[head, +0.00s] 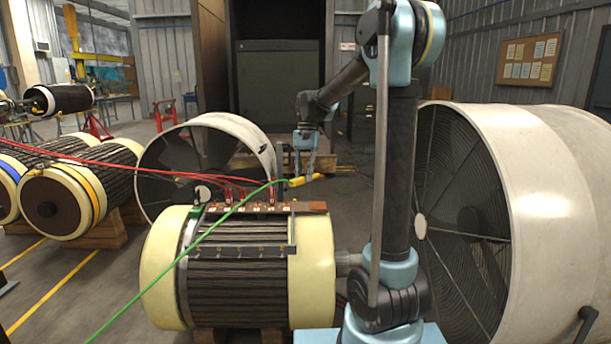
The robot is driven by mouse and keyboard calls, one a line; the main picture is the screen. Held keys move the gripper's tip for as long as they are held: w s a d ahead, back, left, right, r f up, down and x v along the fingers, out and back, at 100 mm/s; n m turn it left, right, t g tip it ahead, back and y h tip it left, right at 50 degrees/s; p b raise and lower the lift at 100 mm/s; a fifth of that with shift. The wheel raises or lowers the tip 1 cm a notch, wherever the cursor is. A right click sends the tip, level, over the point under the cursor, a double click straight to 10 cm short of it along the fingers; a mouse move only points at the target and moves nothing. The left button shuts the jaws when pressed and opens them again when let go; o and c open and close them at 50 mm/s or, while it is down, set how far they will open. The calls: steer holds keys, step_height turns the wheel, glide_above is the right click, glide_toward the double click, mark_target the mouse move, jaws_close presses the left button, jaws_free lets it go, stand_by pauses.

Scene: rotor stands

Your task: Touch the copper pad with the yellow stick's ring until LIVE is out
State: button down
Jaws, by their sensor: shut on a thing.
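My gripper (308,174) points down above the back right of the near rotor and is shut on the yellow stick (300,181). The stick is held nearly level, above the rotor's top and apart from it as far as I can tell. A green cable (237,207) runs from the stick's left end down to the lower left. The stick's ring is too small to make out. A reddish-brown board (314,208) lies along the rotor's top edge with small pale tags and red clips. I cannot tell the copper pad or a LIVE sign apart there.
The near rotor (238,285) has cream end bands and dark bars. Red cables (120,161) reach its top from the left. Large fan housings stand behind it (215,130) and at right (545,190). More rotors (75,205) lie at left, with clear floor between.

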steer(key=w+x, duration=0.2)
steer(key=x, duration=0.9)
steer(key=shift+w+d+f, duration=0.2)
steer(key=shift+d+f, duration=0.2)
steer(key=shift+d, duration=0.05)
steer(key=shift+f, duration=0.5)
stand_by(2.2)
stand_by(1.9)
steer(key=shift+s+a+r+v, duration=0.15)
steer(key=shift+s+v, duration=0.35)
steer(key=shift+v, duration=1.75)
steer(key=shift+s+a+r+v, duration=0.15)
steer(key=shift+s+v, duration=0.35)
steer(key=shift+v, duration=1.8)
steer(key=shift+s+a+r+v, duration=0.15)
steer(key=shift+s+v, duration=0.4)
steer(key=shift+v, duration=1.7)
